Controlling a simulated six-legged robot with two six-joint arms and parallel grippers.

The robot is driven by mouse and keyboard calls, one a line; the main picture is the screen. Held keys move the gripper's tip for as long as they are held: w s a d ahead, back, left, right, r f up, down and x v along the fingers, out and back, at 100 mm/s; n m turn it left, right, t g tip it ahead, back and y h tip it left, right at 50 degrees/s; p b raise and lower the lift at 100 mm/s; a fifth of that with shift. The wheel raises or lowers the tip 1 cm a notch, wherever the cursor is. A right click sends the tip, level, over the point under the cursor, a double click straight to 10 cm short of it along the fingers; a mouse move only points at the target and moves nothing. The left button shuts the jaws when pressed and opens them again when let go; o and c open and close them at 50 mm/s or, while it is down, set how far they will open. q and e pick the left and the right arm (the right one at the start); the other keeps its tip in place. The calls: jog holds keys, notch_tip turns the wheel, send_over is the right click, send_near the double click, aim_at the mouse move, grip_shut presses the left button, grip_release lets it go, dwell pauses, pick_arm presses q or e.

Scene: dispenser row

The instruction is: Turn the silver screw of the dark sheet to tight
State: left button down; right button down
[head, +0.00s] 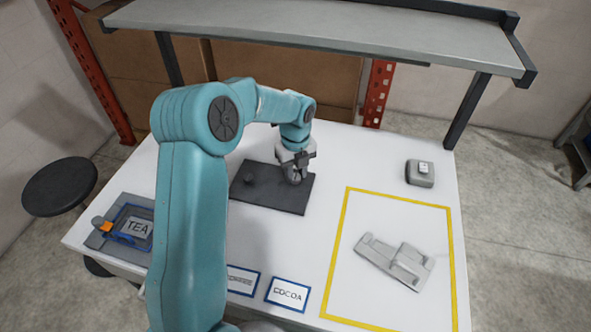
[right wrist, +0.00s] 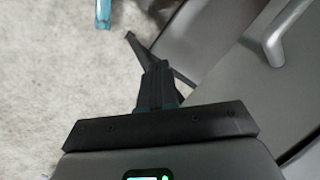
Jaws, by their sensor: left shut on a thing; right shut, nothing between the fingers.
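The dark sheet (head: 262,198) lies flat on the white table, in the middle of the head view. My left gripper (head: 296,176) points down over the right part of the sheet and is shut on the silver screw, which is mostly hidden between its fingers. How far the screw is turned cannot be seen. A dark round knob (head: 249,179) stands on the left part of the sheet, apart from the gripper. My right gripper (right wrist: 152,72) shows only in the right wrist view, shut and empty above the pale floor.
A grey fixture (head: 396,261) lies inside a yellow outline at right. A small grey box (head: 420,173) sits behind it. A TEA tray (head: 133,228) is at the left edge, a COCOA label (head: 287,294) at the front. A raised shelf (head: 330,32) spans the back.

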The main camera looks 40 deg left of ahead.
aim_at(296, 177)
pick_arm(q)
jog(key=shift+w+a+r, duration=0.1)
jog(key=shift+w+r, duration=0.05)
jog(key=shift+r, duration=0.1)
dwell(0.3)
jog(key=c, duration=0.8)
grip_release()
jog(key=shift+f, duration=0.1)
notch_tip(296, 177, up, 12)
jog(key=b, duration=0.1)
jog(key=shift+s, duration=0.2)
